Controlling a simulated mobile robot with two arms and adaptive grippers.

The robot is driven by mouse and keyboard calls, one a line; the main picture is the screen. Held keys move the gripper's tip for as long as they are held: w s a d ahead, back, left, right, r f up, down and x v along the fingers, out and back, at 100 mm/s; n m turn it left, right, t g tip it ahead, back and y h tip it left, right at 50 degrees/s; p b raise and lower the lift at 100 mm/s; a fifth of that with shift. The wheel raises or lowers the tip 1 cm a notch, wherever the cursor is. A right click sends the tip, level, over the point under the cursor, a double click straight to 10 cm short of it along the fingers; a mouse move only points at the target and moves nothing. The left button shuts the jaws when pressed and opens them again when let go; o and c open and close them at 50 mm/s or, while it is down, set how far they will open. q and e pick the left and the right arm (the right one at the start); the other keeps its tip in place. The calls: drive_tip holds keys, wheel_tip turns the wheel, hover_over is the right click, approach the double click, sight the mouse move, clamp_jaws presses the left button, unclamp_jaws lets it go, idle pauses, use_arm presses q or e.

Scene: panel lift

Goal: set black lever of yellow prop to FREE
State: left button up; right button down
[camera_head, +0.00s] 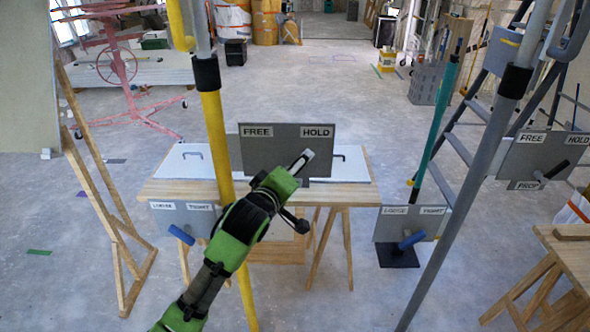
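The yellow prop (212,120) stands upright left of centre, with a black collar (206,72) below a grey upper tube. A grey plate (285,135) marked FREE on its left and HOLD on its right shows beside the prop. My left gripper (298,168) is in front of this plate's lower right half, under HOLD. The plate's black lever cannot be made out behind the gripper and wrist. Whether the fingers are open or shut on it is unclear. A LOOSE/TIGHT plate (163,216) with a blue lever (181,234) is lower on the left. My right gripper is out of view.
A grey prop (485,140) leans at right with its own FREE/HOLD plate (520,160) and black lever (555,170). Another LOOSE/TIGHT plate (395,228) has a blue lever (411,240). A wooden table (350,190) stands behind my gripper. A wooden frame (90,150) is at left.

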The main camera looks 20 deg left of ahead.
sight(285, 158)
use_arm(q)
drive_tip(key=shift+a+n, duration=0.1)
drive_tip(key=shift+n, duration=0.2)
drive_tip(key=n+t, duration=0.1)
drive_tip(key=a+n+h+b, duration=0.1)
drive_tip(key=n, duration=0.1)
drive_tip(key=shift+s+r+n+t, duration=0.2)
drive_tip(key=shift+n+t, duration=0.1)
drive_tip(key=shift+t, duration=0.1)
drive_tip(key=n, duration=0.1)
drive_tip(key=n+t, duration=0.1)
drive_tip(key=shift+s+a+n+b, duration=0.1)
drive_tip(key=shift+a+n+b, duration=0.2)
drive_tip(key=shift+a+b, duration=0.1)
drive_tip(key=n+b, duration=0.1)
drive_tip(key=n, duration=0.1)
drive_tip(key=a+n+t+b, duration=0.1)
drive_tip(key=n, duration=0.1)
drive_tip(key=n+t+b, duration=0.1)
drive_tip(key=n, duration=0.1)
drive_tip(key=shift+s+a+y, duration=0.2)
drive_tip(key=shift+a+y, duration=0.15)
drive_tip(key=shift+y, duration=0.05)
drive_tip(key=shift+n, duration=0.4)
drive_tip(key=o, duration=1.6)
drive_tip(key=shift+s+f, duration=0.1)
